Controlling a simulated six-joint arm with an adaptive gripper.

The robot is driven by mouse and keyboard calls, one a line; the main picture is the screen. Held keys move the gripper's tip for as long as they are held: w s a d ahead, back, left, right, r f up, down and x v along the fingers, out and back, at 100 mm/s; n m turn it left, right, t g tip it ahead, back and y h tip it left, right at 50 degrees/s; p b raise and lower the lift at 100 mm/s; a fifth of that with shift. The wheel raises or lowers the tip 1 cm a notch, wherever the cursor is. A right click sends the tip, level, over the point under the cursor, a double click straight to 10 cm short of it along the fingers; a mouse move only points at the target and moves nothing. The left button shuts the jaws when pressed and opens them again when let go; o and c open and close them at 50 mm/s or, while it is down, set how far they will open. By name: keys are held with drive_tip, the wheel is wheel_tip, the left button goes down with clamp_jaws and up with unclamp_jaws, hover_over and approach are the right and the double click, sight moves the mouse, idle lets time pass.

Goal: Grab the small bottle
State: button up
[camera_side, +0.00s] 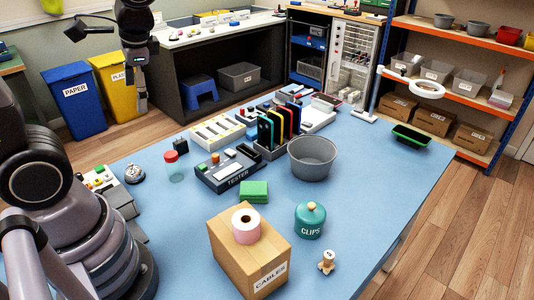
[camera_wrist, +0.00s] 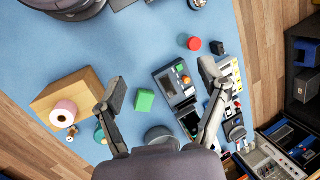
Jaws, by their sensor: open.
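The small bottle (camera_side: 175,172) is a clear, short bottle with a red cap. It stands upright on the blue table, left of the grey tester. In the wrist view the bottle (camera_wrist: 184,40) shows from above, near the top and a little right of centre, with its red cap beside a dark small block. My gripper (camera_side: 142,98) hangs high at the upper left in the side view, well apart from the bottle. In the wrist view my gripper (camera_wrist: 161,72) has its two fingers spread wide with nothing between them.
The tester (camera_side: 227,170), a small black block (camera_side: 181,145) and a call bell (camera_side: 134,174) stand near the bottle. A green block (camera_side: 254,191), a cardboard box (camera_side: 249,262), a teal clips jar (camera_side: 310,219) and a grey bowl (camera_side: 312,158) stand farther right.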

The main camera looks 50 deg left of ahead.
drive_tip(key=w+a+f+m+g+y, duration=0.3)
drive_tip(key=w+a+f+g+y, duration=0.1)
drive_tip(key=f+y, duration=0.15)
drive_tip(key=m+t+y, duration=0.2)
drive_tip(key=m+y, duration=0.5)
drive_tip(key=m, duration=0.1)
hover_over(174, 159)
drive_tip(key=s+f+v, duration=0.1)
drive_tip(key=v, duration=0.5)
wheel_tip(174, 159, down, 13)
drive_tip(key=f+m+t, duration=0.1)
drive_tip(key=f+m, duration=0.1)
drive_tip(key=f, duration=0.1)
drive_tip(key=f+m+t+y, duration=0.1)
drive_tip(key=f+m, duration=0.1)
drive_tip(key=f, duration=0.1)
drive_tip(key=f+m+t, duration=0.2)
drive_tip(key=f, duration=0.1)
drive_tip(key=shift+a+f+y, duration=0.1)
drive_tip(key=shift+a+y, duration=0.25)
drive_tip(key=shift+a, duration=0.05)
drive_tip(key=a, duration=0.6)
drive_tip(key=shift+s+a+f, duration=0.1)
drive_tip(key=shift+f, duration=0.25)
drive_tip(key=shift+a, duration=0.6)
drive_tip(key=c, duration=1.3)
